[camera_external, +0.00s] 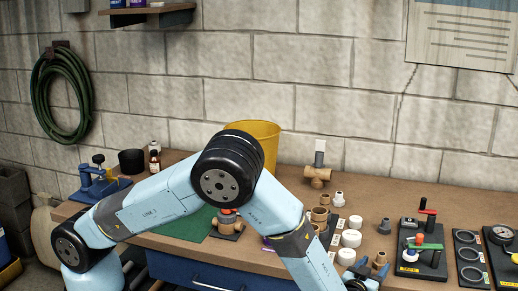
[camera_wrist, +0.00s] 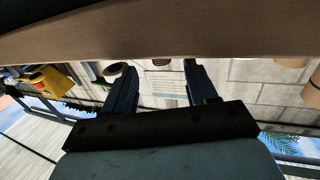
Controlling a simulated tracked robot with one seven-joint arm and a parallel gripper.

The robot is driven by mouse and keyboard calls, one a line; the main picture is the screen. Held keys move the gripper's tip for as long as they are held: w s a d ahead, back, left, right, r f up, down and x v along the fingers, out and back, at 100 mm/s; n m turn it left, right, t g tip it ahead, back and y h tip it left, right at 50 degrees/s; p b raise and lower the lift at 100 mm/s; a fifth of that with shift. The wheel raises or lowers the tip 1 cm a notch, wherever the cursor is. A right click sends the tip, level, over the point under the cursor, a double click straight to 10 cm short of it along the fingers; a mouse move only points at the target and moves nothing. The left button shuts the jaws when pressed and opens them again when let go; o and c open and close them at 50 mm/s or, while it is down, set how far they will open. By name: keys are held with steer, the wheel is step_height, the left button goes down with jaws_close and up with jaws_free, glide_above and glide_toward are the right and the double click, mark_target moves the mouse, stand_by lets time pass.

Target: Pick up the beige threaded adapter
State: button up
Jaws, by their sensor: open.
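Several beige or tan fittings stand on the bench in the external view. A beige cylindrical fitting (camera_external: 320,214) is in the group right of my arm's elbow, and a smaller pale fitting (camera_external: 339,198) stands just beyond it. I cannot tell which one is the threaded adapter; no thread shows clearly. In the wrist view, my gripper (camera_wrist: 161,78) is open, its two dark fingers apart with nothing held between them. A tan round piece (camera_wrist: 291,60) shows at the right edge there, outside the fingers.
A yellow bucket (camera_external: 263,139) and a brown tee fitting (camera_external: 318,175) stand behind my arm. White caps (camera_external: 350,238) lie beside the fittings. A valve board (camera_external: 421,250) and a ring board (camera_external: 469,259) take up the right. Bare bench shows behind the valve board.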

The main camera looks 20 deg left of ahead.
mark_target(380, 257)
steer(key=shift+r+x, duration=0.1)
steer(key=shift+x, duration=1.5)
steer(key=shift+r+x, duration=0.15)
steer(key=shift+x, duration=1.45)
steer(key=shift+a, duration=0.1)
steer(key=c, duration=1)
